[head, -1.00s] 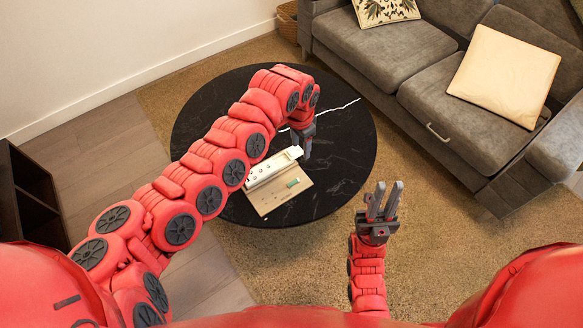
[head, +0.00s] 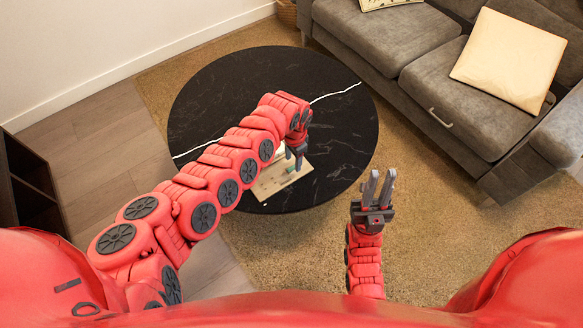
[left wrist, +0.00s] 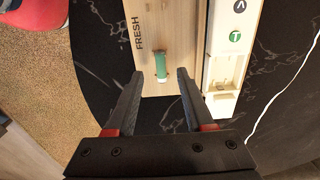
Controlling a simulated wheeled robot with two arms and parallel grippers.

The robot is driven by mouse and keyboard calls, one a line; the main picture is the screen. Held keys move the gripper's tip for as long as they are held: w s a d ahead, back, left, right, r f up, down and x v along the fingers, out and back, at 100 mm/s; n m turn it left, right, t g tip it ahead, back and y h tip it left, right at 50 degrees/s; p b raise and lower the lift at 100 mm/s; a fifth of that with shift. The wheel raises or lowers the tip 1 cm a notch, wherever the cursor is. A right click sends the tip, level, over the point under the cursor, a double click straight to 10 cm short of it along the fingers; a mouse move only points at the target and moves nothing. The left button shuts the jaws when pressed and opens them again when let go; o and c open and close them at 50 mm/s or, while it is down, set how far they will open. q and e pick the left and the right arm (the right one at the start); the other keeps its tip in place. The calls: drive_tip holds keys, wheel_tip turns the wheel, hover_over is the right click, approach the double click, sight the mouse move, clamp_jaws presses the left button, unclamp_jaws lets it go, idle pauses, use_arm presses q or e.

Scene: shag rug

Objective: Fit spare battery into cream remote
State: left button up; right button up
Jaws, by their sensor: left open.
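The spare battery (left wrist: 161,66), a small green cylinder, lies on a pale wooden tray (left wrist: 176,25) marked FRESH. The cream remote (left wrist: 222,65) lies to its right in the left wrist view, with an open bay at its near end. In the head view my arm mostly hides the remote. My left gripper (left wrist: 160,74) is open, with its fingertips on either side of the battery in that view; I cannot tell how far above it they are. It also shows over the tray in the head view (head: 297,160). My right gripper (head: 376,188) is open and empty, away from the table.
The tray (head: 283,184) rests near the front edge of a round black marble table (head: 325,130). The table's right and back parts are clear. A grey sofa (head: 450,85) with cushions stands at the right. A dark shelf (head: 35,190) is at the left.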

sight(293, 168)
use_arm(q)
wheel_tip(293, 168, down, 3)
drive_tip(key=shift+w+r+b, duration=0.1)
drive_tip(key=shift+b, duration=0.2)
clamp_jaws()
